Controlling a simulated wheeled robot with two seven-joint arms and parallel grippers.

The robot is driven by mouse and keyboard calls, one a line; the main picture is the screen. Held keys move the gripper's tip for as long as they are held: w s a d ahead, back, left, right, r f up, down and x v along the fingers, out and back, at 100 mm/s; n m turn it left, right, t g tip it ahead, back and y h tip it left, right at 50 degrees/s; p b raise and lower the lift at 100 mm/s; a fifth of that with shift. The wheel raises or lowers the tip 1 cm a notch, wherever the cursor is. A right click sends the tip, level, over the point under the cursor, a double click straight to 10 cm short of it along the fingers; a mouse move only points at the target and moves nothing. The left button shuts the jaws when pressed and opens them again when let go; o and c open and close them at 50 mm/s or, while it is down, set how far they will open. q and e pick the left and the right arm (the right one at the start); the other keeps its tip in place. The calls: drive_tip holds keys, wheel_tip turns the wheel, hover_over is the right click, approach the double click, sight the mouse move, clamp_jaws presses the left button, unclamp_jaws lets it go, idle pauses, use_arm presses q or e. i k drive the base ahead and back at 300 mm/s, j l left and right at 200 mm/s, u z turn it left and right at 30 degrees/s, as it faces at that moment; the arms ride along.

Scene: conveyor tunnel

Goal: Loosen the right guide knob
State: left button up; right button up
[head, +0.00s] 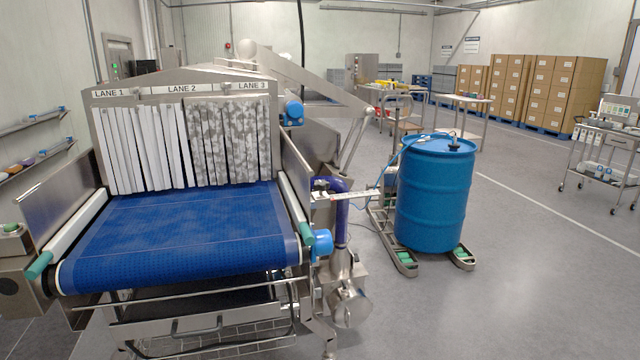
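The tunnel's blue conveyor belt (180,235) is in front of me in the head view, at left. A pale right guide rail (293,205) runs along its right edge and ends in a teal tip (307,234). A small dark fitting (321,186) sits just outside this rail; I cannot tell whether it is the right guide knob. A pale left guide rail (80,222) with a teal tip (40,265) runs along the other edge. Neither of my grippers is in view.
White strip curtains (145,150) and a grey patterned curtain (230,140) hang over the tunnel mouth. A blue drum (435,195) stands right of the conveyor, with a hose. Open grey floor (530,290) lies at front right. Stacked cartons (565,95) stand far back.

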sight(321, 185)
drive_tip(key=u, duration=0.2)
drive_tip(key=i+l+u, duration=0.15)
drive_tip(key=u, duration=0.25)
drive_tip(key=l+u, duration=0.4)
drive_tip(key=i+l+u, duration=0.1)
drive_tip(key=l+u, duration=0.3)
drive_tip(key=j, duration=0.05)
